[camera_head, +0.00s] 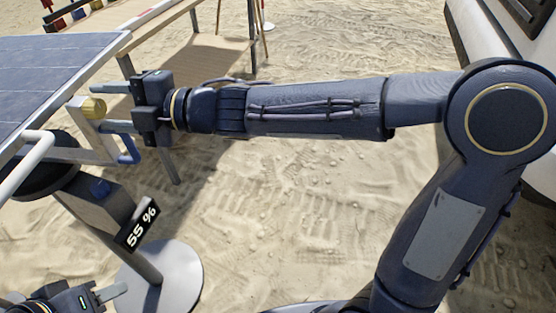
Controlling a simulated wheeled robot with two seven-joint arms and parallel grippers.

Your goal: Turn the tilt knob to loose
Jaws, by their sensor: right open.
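My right gripper (101,108) reaches in from the right. Its jaws are open, one finger above the knob and one below. I cannot tell whether they touch it. No loose or tight marking is readable. My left gripper (112,291) is low at the left, well below the knob. A finger shows, but its opening is unclear.
A blue lever (128,152) hangs just below the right gripper. A white bar (28,165) sticks out at the left. A display (138,226) reads 55 %. The stand has a round base (182,275). A wooden table (205,50) stands behind; open sand lies at centre.

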